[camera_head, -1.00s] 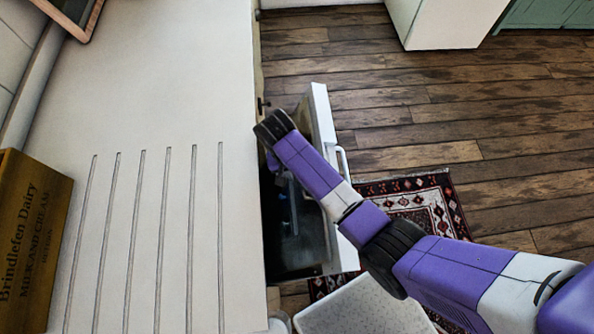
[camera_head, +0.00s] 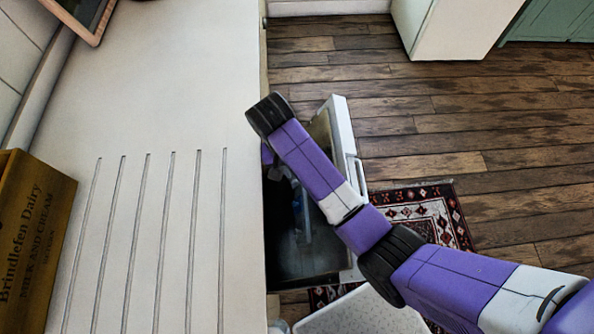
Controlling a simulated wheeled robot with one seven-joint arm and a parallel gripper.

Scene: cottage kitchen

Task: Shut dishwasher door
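The dishwasher door (camera_head: 344,140) is partly open, standing out from under the counter edge with its white rim and handle (camera_head: 359,178) toward the floor side. Its dark inner face (camera_head: 300,250) shows below my arm. My arm reaches from the lower right across the top of the door. The end of the arm is above the gap between the door and the counter. My gripper's fingers are hidden behind the arm. A small purple part shows beside the counter edge, but I cannot tell whether it touches the door.
The pale counter (camera_head: 170,90) with grooves lies to the left, holding a wooden crate (camera_head: 30,235). A patterned rug (camera_head: 430,210) and a white speckled bin-like object (camera_head: 365,312) lie near the door. Wooden floor (camera_head: 430,120) is free beyond.

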